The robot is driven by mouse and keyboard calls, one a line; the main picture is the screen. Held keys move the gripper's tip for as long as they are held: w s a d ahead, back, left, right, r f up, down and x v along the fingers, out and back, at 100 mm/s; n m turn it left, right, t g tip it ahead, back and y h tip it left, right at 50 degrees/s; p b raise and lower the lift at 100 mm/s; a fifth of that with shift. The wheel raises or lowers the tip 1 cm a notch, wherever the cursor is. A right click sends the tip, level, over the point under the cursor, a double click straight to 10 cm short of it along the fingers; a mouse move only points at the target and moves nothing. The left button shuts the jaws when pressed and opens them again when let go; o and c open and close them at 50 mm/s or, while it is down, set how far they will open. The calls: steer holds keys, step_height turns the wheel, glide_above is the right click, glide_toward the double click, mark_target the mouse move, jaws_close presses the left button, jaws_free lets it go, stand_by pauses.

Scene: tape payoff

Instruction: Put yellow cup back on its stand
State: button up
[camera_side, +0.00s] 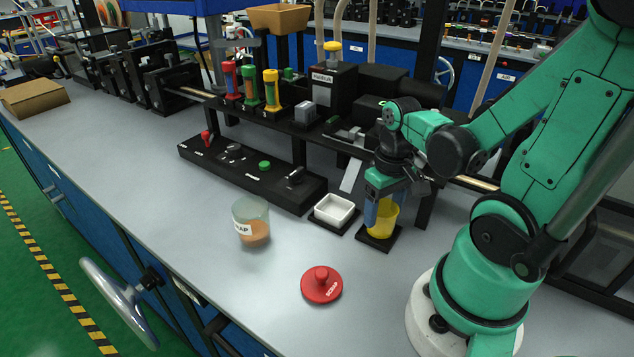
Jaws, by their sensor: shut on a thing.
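The yellow cup (388,217) is upright at the black square stand (364,240), right of centre. It looks to be on or just above the stand; the exact gap at its base cannot be told. My gripper (379,212) points down from above, with blue fingers at the cup. It is shut on the cup, and its near finger hides the cup's left part.
A white square tray (333,211) on a black base stands just left of the stand. A clear scrap jar (251,222) and a red knobbed lid (321,284) are on the bench. A black control panel (250,172) and machine rail lie behind.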

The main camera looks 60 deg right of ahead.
steer(key=shift+f, duration=0.65)
steer(key=o, duration=1)
steer(key=shift+c, duration=0.2)
step_height(320, 180, up, 11)
stand_by(0.3)
steer(key=w+a+n+t, duration=0.4)
steer(key=w+a+t, duration=0.3)
steer(key=w+a, duration=0.2)
steer(key=shift+w+a+n, duration=0.15)
steer(key=shift+a+n, duration=0.1)
steer(key=shift+n, duration=0.05)
